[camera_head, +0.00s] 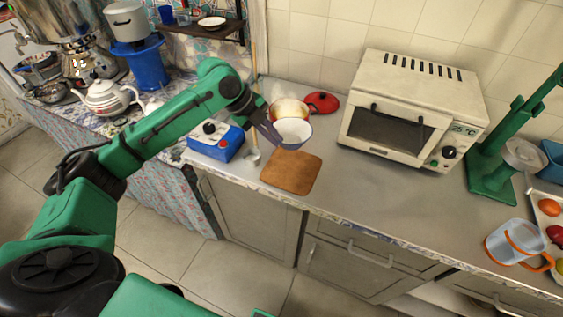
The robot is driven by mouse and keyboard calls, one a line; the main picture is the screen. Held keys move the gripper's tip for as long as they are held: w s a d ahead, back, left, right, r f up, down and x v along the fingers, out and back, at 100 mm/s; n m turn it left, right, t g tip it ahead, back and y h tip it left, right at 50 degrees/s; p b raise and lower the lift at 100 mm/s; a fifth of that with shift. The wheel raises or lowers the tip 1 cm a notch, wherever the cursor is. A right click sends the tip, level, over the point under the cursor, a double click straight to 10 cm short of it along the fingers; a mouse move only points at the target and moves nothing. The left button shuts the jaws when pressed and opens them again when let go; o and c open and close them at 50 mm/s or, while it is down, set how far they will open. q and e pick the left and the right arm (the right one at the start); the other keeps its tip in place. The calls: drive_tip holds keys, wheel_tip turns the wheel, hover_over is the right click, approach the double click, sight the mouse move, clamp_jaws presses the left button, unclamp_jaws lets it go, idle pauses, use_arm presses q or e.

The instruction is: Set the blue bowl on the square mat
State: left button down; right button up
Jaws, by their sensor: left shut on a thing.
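The blue bowl (294,132), with a pale inside and a dark blue rim, is upright near the back edge of the mat. My left gripper (272,132) is shut on its left side. The brown square mat (291,175) lies bare on the counter in front of the bowl. The bowl overlaps the mat's far edge in the picture; its height above the counter is hard to tell. My right gripper is out of view.
A yellowish pot (288,107) is right behind the bowl, with a red lid (323,102) beside it. A blue appliance (215,141) stands left of the mat. A white toaster oven (408,108) stands to the right. The counter just right of the mat is clear.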

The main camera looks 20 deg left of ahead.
use_arm(q)
drive_tip(key=f, duration=0.3)
drive_tip(key=f+p, duration=0.1)
drive_tip(key=f, duration=0.3)
drive_tip(key=f+p, duration=0.1)
drive_tip(key=f, duration=0.3)
drive_tip(key=shift+w+d+f, duration=0.1)
drive_tip(key=shift+w+d, duration=0.1)
drive_tip(key=shift+d, duration=0.15)
drive_tip(key=shift+f, duration=0.25)
drive_tip(key=c, duration=1)
unclamp_jaws()
drive_tip(key=shift+d, duration=0.1)
drive_tip(key=shift+r, duration=0.1)
drive_tip(key=b+v, duration=0.3)
drive_tip(key=v, duration=0.9)
drive_tip(key=shift+d, duration=0.1)
